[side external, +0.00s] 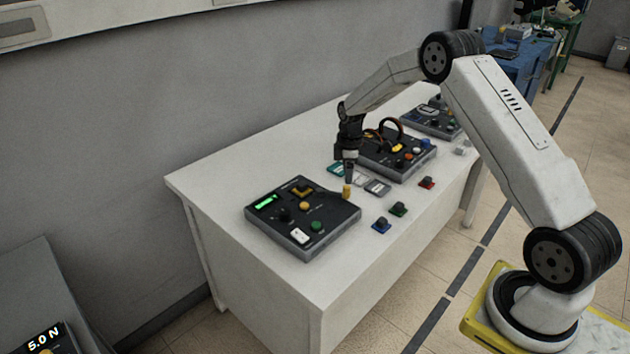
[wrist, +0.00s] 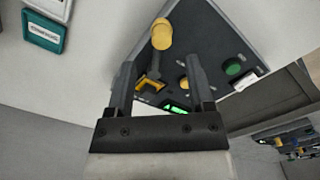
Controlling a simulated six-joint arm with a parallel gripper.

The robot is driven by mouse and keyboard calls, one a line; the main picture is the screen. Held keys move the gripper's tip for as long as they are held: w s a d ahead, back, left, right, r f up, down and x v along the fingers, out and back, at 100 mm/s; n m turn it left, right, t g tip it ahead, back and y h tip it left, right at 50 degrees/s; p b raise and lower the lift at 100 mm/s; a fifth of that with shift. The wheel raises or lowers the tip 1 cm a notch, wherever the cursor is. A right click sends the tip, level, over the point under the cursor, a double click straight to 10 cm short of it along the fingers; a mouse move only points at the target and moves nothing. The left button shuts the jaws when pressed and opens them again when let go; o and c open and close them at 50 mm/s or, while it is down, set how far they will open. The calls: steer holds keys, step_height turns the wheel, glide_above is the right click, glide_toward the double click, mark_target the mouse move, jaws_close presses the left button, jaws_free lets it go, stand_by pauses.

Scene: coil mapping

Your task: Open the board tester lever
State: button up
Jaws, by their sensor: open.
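The board tester (side external: 278,222) is a dark panel box with a lit green display, at the near left of the table. It also shows in the wrist view (wrist: 205,35). Its lever has a yellow knob (side external: 347,191) and a dark stem, which runs to a yellow bracket (side external: 299,191). The knob also shows in the wrist view (wrist: 161,34), just beyond the fingertips. My gripper (side external: 349,174) points down right above the knob. In the wrist view my gripper (wrist: 160,65) is open, with the lever seen between its fingers. I cannot tell whether they touch.
The tester carries a round yellow button (side external: 305,206), a green button (side external: 317,226) and a white switch (side external: 299,236). Small flat cards (side external: 377,187) and loose coloured buttons (side external: 398,209) lie to its right. Another panel with cables (side external: 398,158) stands behind.

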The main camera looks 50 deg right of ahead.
steer(key=shift+r, duration=1)
steer(key=shift+s+a+r, duration=0.15)
steer(key=shift+a+r, duration=0.1)
steer(key=shift+a, duration=0.2)
steer(key=s+a+r+m+t, duration=0.1)
steer(key=s+a+r+m, duration=0.4)
steer(key=s+a, duration=0.5)
steer(key=s+a+r+m+t, duration=0.1)
steer(key=s+a+m, duration=0.2)
steer(key=s+a, duration=0.6)
steer(key=s, duration=0.3)
steer(key=shift+s+r+m+t, duration=0.25)
steer(key=shift+s+m+t, duration=0.05)
steer(key=shift+m, duration=0.1)
